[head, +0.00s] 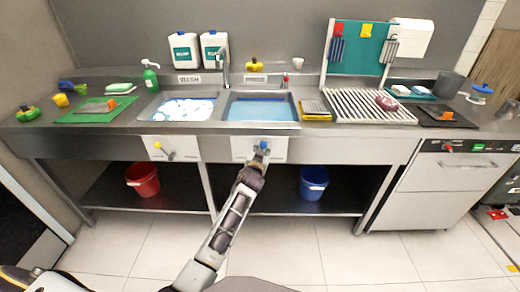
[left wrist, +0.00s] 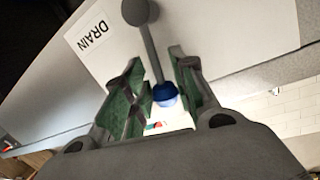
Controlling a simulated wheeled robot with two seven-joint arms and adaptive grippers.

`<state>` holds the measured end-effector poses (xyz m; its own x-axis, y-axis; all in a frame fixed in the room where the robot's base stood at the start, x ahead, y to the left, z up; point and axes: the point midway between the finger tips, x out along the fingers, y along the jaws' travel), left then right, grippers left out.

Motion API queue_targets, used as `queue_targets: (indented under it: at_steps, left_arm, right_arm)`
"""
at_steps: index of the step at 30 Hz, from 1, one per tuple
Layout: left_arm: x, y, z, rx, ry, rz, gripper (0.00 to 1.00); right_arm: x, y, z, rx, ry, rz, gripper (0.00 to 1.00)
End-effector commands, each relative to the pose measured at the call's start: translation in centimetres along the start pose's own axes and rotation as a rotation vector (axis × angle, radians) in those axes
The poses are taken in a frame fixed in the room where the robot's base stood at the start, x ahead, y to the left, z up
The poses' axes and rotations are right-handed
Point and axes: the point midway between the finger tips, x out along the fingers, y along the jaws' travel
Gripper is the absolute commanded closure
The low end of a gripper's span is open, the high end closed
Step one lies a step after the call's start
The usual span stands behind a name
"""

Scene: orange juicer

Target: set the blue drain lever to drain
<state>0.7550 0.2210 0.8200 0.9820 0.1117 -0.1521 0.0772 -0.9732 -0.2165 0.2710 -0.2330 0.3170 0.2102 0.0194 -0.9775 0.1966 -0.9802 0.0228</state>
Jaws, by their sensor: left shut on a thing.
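The blue drain lever (head: 263,146) is on the white panel below the right basin, at the front of the sink counter. My left gripper (head: 259,160) reaches up to it from below. In the left wrist view the lever's blue knob (left wrist: 165,95) lies between the two fingers of the left gripper (left wrist: 162,84), which are shut on it. Its grey shaft runs from the knob to a round grey pivot on the white panel. A label reading DRAIN (left wrist: 92,35) is on the panel beside the pivot. My right gripper is in neither view.
A yellow lever (head: 164,153) is on the white panel to the left. The right basin (head: 258,108) holds blue water; the left basin (head: 184,107) holds suds. A red bucket (head: 143,179) and a blue bucket (head: 314,182) stand on the shelf below. The floor in front is clear.

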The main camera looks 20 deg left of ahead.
Motion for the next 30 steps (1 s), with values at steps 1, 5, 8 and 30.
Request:
queue_targets:
  at_steps: [1, 5, 8, 30]
  left_arm:
    - [0.0, 0.3, -0.1, 0.02, -0.006, 0.0, 1.0]
    - [0.1, 0.7, -0.1, 0.083, -0.018, -0.007, 1.0]
    - [0.2, 1.1, 0.0, 0.132, -0.028, -0.013, 1.0]
    - [0.4, 2.2, 0.3, 0.31, -0.063, -0.033, 1.0]
  right_arm:
    - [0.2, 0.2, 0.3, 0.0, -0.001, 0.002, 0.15]
    - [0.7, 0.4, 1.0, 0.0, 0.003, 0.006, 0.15]
    - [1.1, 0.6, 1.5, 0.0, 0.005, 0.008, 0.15]
    - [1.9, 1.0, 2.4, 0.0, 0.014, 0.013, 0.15]
